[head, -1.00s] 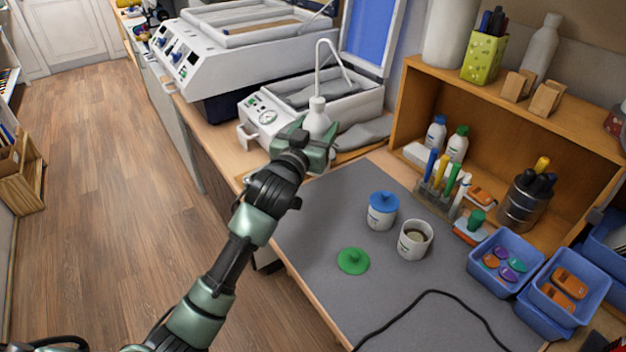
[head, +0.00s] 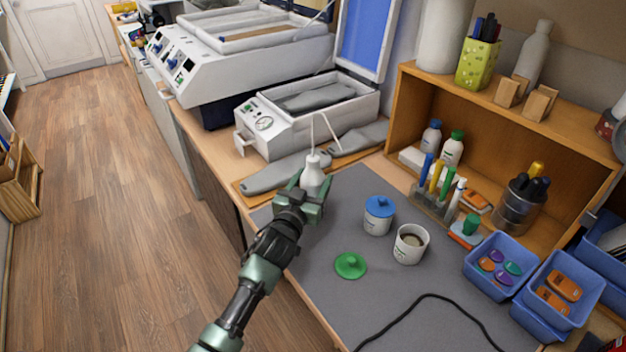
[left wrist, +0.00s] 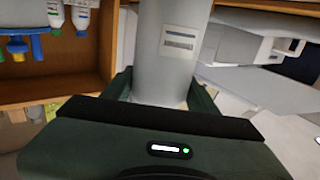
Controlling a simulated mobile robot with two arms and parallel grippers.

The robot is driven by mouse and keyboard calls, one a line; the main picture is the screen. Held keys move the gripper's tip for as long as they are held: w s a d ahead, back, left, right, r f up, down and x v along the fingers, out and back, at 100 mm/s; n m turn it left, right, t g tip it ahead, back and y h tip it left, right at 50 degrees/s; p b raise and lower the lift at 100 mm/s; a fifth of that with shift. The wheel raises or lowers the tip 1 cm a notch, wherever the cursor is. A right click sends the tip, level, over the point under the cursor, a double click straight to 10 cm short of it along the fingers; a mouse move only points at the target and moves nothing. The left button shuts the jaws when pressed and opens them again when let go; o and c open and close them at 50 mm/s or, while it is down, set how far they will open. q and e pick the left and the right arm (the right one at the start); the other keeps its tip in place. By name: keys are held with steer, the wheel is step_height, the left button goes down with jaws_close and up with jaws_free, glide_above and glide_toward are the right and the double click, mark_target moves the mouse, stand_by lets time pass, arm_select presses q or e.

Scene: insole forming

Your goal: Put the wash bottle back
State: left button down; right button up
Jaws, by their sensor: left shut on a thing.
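A white wash bottle (head: 312,176) with a thin bent spout stands upright in the jaws of my left gripper (head: 308,200), at the far left corner of the grey mat (head: 300,246). The gripper is shut on the bottle's body. In the left wrist view the bottle (left wrist: 172,45) rises between the fingers and carries a small printed label. The bottle's base is hidden behind the gripper, so I cannot tell whether it touches the mat. My right gripper is not in view.
A blue-lidded jar (head: 379,216), an open white jar (head: 411,244) and a green lid (head: 350,265) stand to the right. A black cable crosses the front mat.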

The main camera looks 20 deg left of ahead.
arm_select(q)
steer(key=shift+r, duration=0.1)
steer(key=shift+c, duration=2.2)
jaws_free()
steer(key=shift+f, duration=0.2)
steer(key=shift+r, duration=0.1)
steer(key=shift+s, duration=0.2)
steer(key=s+b, duration=0.2)
steer(key=s, duration=0.9)
steer(key=shift+s+a, duration=0.3)
steer(key=shift+s, duration=0.05)
